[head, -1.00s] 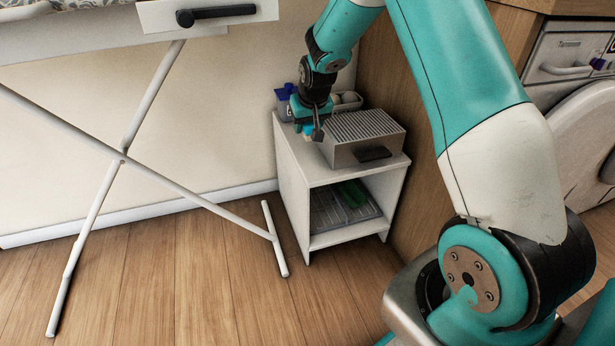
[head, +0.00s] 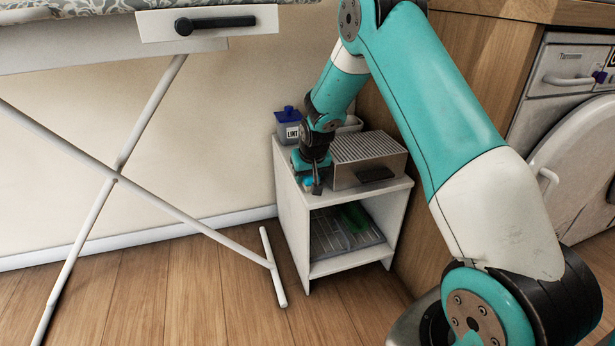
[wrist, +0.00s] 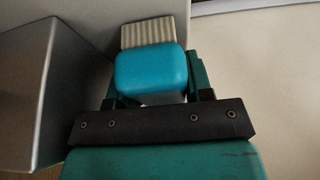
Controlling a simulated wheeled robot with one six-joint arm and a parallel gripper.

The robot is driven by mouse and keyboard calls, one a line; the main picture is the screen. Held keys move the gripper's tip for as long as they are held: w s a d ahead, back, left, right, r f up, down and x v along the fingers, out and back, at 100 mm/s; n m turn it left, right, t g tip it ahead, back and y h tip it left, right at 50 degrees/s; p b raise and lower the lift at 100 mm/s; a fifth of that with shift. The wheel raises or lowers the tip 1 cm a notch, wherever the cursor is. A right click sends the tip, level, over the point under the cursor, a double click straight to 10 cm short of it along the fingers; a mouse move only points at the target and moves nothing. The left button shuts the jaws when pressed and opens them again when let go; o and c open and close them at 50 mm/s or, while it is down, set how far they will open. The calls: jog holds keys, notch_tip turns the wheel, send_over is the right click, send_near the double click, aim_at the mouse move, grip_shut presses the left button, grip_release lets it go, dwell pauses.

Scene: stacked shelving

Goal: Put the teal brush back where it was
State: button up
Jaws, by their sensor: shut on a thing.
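The teal brush (wrist: 150,68) is between my gripper's fingers (wrist: 160,88) in the wrist view, with its cream bristles (wrist: 157,30) pointing away from the palm. In the head view my gripper (head: 311,186) is over the front left part of the white shelf unit's top (head: 345,196). Only a small blue patch of the brush (head: 308,183) shows there, and most of it is hidden by my gripper. I cannot tell whether the brush touches the top.
A metal box with a ridged top (head: 369,148) stands just right of my gripper. A blue-lidded lint container (head: 288,128) and a pale bin (head: 350,125) are behind. Below, a divided grey tray (head: 335,243) has a green item (head: 355,215). An ironing board leg (head: 270,255) stands left.

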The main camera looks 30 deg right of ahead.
jog(key=o, duration=0.8)
jog(key=shift+f, duration=0.1)
jog(key=shift+o, duration=0.2)
jog(key=p+v, duration=0.4)
jog(key=v, duration=0.8)
jog(key=shift+w+p, duration=0.1)
jog(key=shift+p, duration=0.3)
jog(key=s+a+r+n+g+y, duration=0.1)
jog(key=s+a+r+n+y, duration=0.15)
jog(key=s+a+r, duration=0.55)
jog(key=s+a+r+n+g+y, duration=0.1)
jog(key=s+a+r+n, duration=0.2)
jog(key=s+a, duration=0.5)
jog(key=s+a+r+n+g+y, duration=0.1)
jog(key=s+a, duration=0.3)
jog(key=s, duration=0.4)
jog(key=s+a+r+n+g+y, duration=0.1)
jog(key=s+a+r+n, duration=0.2)
jog(key=s, duration=0.4)
jog(key=shift+s+a+n, duration=0.4)
jog(key=shift+a+n, duration=0.05)
jog(key=shift+a, duration=0.75)
